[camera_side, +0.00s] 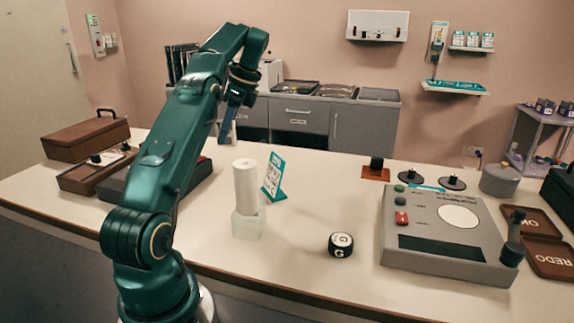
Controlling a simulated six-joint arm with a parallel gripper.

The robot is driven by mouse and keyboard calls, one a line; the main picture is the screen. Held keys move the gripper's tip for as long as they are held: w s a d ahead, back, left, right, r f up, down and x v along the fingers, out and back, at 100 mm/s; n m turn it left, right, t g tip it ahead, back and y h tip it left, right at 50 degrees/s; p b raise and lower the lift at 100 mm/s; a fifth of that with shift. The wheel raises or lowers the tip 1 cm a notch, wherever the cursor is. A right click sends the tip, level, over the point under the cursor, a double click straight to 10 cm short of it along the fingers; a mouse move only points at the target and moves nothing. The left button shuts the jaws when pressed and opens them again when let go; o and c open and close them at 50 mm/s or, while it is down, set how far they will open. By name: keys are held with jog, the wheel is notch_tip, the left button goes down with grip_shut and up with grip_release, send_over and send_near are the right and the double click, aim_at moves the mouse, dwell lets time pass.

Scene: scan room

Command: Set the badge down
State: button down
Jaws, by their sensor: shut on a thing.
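My gripper (229,122) points down at the upper left of centre, above the far part of the long table (310,200). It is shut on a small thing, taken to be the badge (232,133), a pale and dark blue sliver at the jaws. Most of it is hidden by the jaws and my arm, so its shape and any print cannot be made out. Whether it touches anything below cannot be told.
A white roll on a clear block (248,222) and a teal-white sign (273,175) stand mid-table. A black-and-white round piece marked G (341,245) lies in front. A grey console (440,240) and brown trays (551,257) are right; brown boxes (86,138) are left.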

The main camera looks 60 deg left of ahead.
jog(key=w+d+m+t+y, duration=0.2)
jog(key=w+d+m+t, duration=0.3)
jog(key=w+d+m, duration=1.2)
jog(key=shift+n, duration=0.7)
jog(key=f, duration=0.5)
jog(key=a+f, duration=0.1)
jog(key=f, duration=0.4)
jog(key=w+f, duration=0.1)
jog(key=f, duration=0.4)
jog(key=shift+a, duration=0.3)
jog(key=shift+f, duration=0.15)
jog(key=c, duration=0.9)
grip_release()
jog(key=shift+o, duration=0.2)
